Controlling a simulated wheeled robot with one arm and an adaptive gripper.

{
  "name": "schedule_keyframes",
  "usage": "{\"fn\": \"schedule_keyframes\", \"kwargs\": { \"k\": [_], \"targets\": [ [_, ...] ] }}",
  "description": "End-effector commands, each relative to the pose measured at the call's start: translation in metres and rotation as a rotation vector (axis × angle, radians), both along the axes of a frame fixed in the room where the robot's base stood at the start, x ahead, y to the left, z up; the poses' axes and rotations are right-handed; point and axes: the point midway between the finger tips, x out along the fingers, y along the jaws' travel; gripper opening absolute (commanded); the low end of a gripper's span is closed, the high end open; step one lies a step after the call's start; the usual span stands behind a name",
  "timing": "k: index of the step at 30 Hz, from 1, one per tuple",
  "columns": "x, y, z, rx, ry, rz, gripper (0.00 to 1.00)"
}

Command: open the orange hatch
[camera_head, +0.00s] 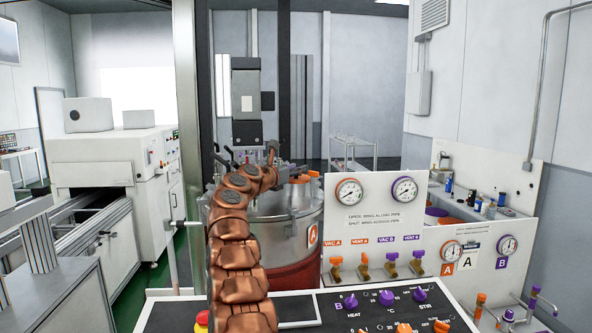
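A steel tank (290,232) with an orange "A" label stands behind the control panel. A small orange part (301,179) shows on its lid, just right of my arm's end; it may be the orange hatch or its handle. It is too small to tell whether it is open. My copper-coloured arm rises from the bottom centre and covers the left part of the lid. My gripper (271,153) seems to be at the arm's far end, over the lid; its fingers are too small and dark to read.
A white gauge panel (375,218) with orange and purple valves stands right of the tank. A sloped control console (390,310) with knobs lies in front. A grey motor column (246,100) rises behind the lid. A dark vertical post (284,75) stands close by.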

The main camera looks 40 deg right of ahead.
Motion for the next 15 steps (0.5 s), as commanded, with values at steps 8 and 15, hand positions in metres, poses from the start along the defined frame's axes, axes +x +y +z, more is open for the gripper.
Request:
{"fn": "schedule_keyframes", "kwargs": {
  "k": [8,15],
  "targets": [
    [-0.0001,0.0,0.0,0.0,0.0,0.0,0.08],
    [-0.0002,0.0,0.0002,0.0,0.0,0.0,0.0]
  ]
}}
